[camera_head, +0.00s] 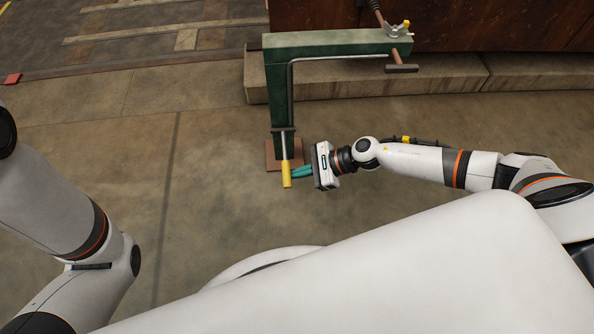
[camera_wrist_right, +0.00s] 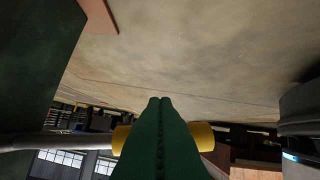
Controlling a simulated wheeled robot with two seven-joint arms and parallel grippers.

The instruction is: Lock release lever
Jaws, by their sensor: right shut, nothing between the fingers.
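The release lever is a metal rod with a yellow handle (camera_head: 287,174) at the foot of a green post (camera_head: 279,100); the handle hangs down. My right gripper (camera_head: 296,172) is shut and empty, its teal fingers reaching left to the handle's side. In the right wrist view the shut fingertips (camera_wrist_right: 160,101) cross in front of the yellow handle (camera_wrist_right: 203,134), which shows on both sides of them. The rod (camera_wrist_right: 60,142) runs off to the left there. I cannot tell whether the fingers touch the handle. My left arm shows at left, but its gripper is out of view.
The post stands on a brown base plate (camera_head: 270,150). Its top beam (camera_head: 340,42) reaches right to a T-shaped handle (camera_head: 401,68) and a clamp-like fitting (camera_head: 397,30). A concrete ledge (camera_head: 440,79) and rusty wall lie behind. The floor left of the post is clear.

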